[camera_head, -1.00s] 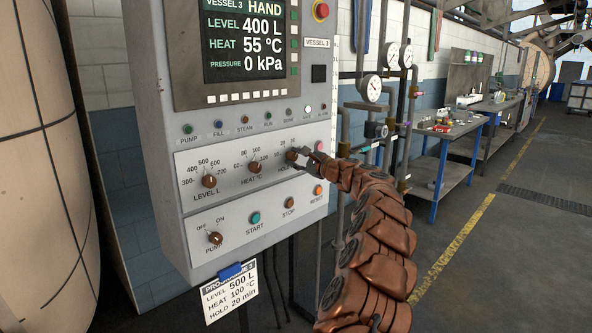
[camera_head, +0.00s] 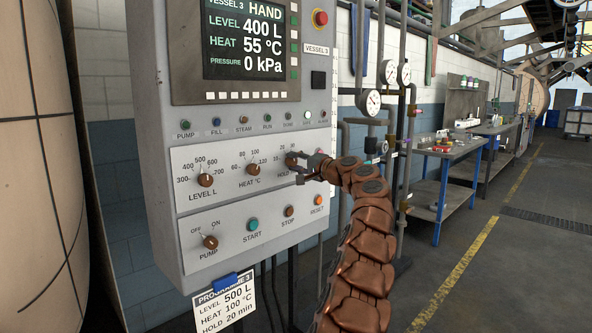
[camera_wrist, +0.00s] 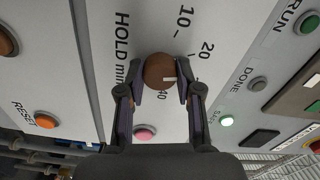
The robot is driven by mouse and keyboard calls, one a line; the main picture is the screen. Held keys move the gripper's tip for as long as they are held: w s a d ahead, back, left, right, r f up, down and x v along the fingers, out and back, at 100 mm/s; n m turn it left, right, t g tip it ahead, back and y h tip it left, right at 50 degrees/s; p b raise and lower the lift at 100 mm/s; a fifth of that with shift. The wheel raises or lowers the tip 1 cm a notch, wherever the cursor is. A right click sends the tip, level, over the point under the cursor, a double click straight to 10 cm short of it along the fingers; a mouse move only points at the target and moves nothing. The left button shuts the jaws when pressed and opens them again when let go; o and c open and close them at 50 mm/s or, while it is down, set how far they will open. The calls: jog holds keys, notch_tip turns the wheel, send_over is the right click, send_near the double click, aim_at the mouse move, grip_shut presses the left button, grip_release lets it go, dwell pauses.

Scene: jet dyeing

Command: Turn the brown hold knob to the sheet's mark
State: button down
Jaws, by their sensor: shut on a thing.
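The brown hold knob (camera_wrist: 158,68) sits on the panel, and it also shows in the head view (camera_head: 291,160), partly behind the fingers. My gripper (camera_wrist: 160,90) is shut on it, one finger on each side; it also shows in the head view (camera_head: 304,169). The knob's white pointer line faces right in the wrist view, past the "20" label, towards the right finger. The programme sheet (camera_head: 226,304) hangs below the panel and reads LEVEL 500 L, HEAT 100 °C, HOLD 20 min.
The level knob (camera_head: 205,180) and heat knob (camera_head: 253,168) are left of the hold knob. The pump knob (camera_head: 210,242), start button (camera_head: 253,224), stop button (camera_head: 289,211) and reset button (camera_head: 318,200) are below. Pipes with gauges (camera_head: 370,102) stand to the right.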

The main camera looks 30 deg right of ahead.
jog(key=shift+f+n+b, duration=0.15)
jog(key=shift+n+b, duration=0.2)
jog(key=shift+n, duration=0.75)
jog(key=c, duration=0.8)
grip_release()
jog(key=shift+o, duration=0.2)
jog(key=shift+s+r, duration=0.1)
jog(key=shift+r, duration=0.1)
